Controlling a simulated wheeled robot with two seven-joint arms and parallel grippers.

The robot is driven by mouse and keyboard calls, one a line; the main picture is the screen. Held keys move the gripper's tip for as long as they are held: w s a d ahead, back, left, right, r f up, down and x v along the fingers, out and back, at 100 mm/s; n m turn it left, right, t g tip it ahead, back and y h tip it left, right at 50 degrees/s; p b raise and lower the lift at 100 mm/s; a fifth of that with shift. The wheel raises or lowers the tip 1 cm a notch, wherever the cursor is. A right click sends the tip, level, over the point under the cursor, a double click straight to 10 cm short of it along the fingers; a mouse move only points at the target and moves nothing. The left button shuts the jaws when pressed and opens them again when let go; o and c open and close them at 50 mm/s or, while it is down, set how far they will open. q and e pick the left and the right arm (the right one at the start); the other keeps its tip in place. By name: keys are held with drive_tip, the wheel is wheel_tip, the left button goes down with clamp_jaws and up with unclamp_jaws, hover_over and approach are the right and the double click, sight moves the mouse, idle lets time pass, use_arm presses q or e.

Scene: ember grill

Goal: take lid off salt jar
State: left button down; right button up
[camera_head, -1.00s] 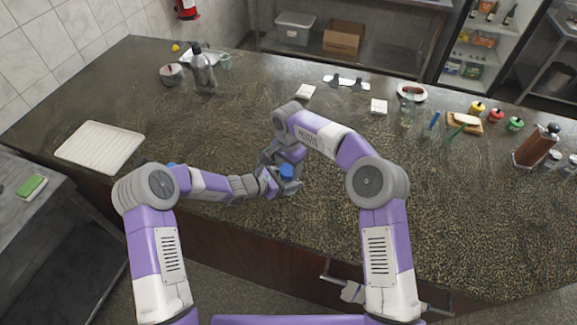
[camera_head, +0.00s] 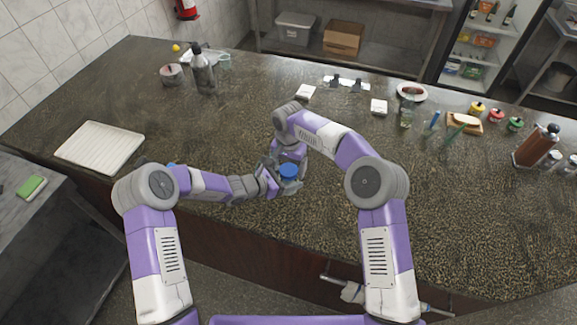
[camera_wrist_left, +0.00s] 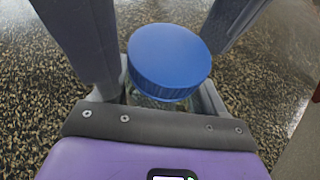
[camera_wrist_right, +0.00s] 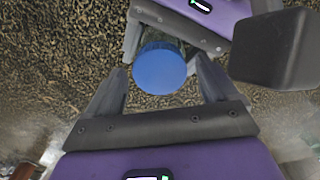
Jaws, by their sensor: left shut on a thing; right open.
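The salt jar's blue lid (camera_head: 289,171) shows between my two grippers above the counter's near part. In the left wrist view the round blue lid (camera_wrist_left: 168,58) sits on the clear jar (camera_wrist_left: 155,100), of which only a little shows. My left gripper (camera_head: 277,180) is shut on the jar below the lid. My right gripper (camera_wrist_right: 160,85) is open, with its fingers on either side of the blue lid (camera_wrist_right: 160,68) in its wrist view. The jar's body is mostly hidden by the grippers.
The counter (camera_head: 230,125) is clear around the grippers. A ribbed white board (camera_head: 100,147) lies at the left. A metal bottle (camera_head: 202,72) and a pot (camera_head: 171,74) stand at the back left.

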wheel_tip(320, 180, up, 4)
drive_tip(key=shift+r, duration=0.2)
drive_tip(key=shift+c, duration=0.3)
wheel_tip(320, 180, up, 2)
drive_tip(key=shift+r+m, duration=0.1)
drive_tip(key=shift+m, duration=0.8)
drive_tip(key=shift+r+m, duration=0.5)
drive_tip(key=shift+m, duration=0.2)
wheel_tip(320, 180, down, 8)
drive_tip(key=shift+r, duration=0.15)
drive_tip(key=c, duration=1.1)
drive_tip(key=shift+r+n, duration=0.1)
drive_tip(key=shift+n, duration=1.5)
